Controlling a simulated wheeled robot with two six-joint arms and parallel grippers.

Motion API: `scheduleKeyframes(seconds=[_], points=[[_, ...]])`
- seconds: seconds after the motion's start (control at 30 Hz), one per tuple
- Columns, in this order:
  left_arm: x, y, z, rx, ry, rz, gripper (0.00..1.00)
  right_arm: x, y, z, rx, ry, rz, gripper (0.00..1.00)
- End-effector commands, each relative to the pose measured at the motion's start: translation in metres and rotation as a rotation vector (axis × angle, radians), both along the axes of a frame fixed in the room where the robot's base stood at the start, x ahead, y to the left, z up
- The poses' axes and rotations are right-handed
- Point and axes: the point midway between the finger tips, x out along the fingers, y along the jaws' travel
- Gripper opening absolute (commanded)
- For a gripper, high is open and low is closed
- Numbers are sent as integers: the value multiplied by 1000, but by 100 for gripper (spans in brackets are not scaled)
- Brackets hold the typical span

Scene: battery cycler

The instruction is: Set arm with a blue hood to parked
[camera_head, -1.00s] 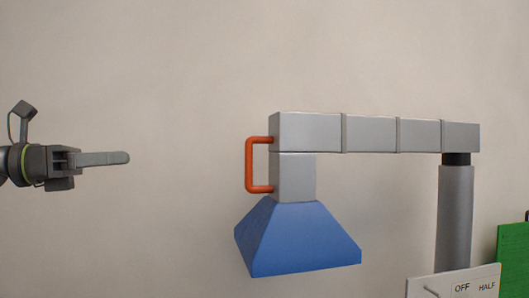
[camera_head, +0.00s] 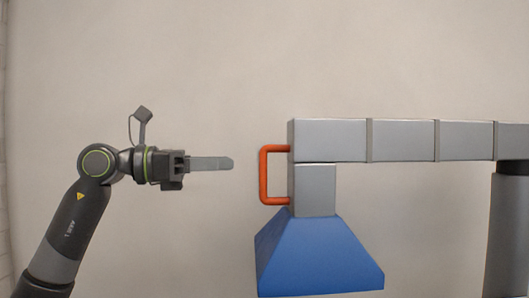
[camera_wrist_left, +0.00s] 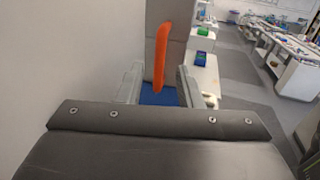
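The grey jointed arm (camera_head: 400,140) runs across the right of the head view, with a blue hood (camera_head: 315,258) hanging at its left end. An orange-red handle (camera_head: 264,175) is fixed to the left side of that end, upright. My left gripper (camera_head: 230,163) points right at the handle, a small gap short of it. In the left wrist view, its two fingers (camera_wrist_left: 160,88) are apart and empty, and the handle (camera_wrist_left: 161,55) shows ahead between them. A bit of the blue hood (camera_wrist_left: 158,95) shows below. My right gripper is not in view.
A grey upright post (camera_head: 508,235) carries the arm at the right edge. A plain wall (camera_head: 200,60) is behind. In the left wrist view, benches (camera_wrist_left: 285,45) with equipment stand farther off at the right, beyond grey floor (camera_wrist_left: 245,75).

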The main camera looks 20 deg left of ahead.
Motion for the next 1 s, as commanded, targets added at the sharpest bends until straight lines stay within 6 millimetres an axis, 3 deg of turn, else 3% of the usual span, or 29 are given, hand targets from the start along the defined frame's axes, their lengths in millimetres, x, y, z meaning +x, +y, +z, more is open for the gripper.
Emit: scheduleKeyframes(seconds=[0.2, 0.5, 1.0], points=[[19, -32, 4, -1, 0, -4, 32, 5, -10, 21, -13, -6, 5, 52], [41, -66, 2, -1, 0, -3, 32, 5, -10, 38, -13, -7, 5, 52], [48, -76, -1, 1, 1, 1, 32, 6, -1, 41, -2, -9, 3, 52]])
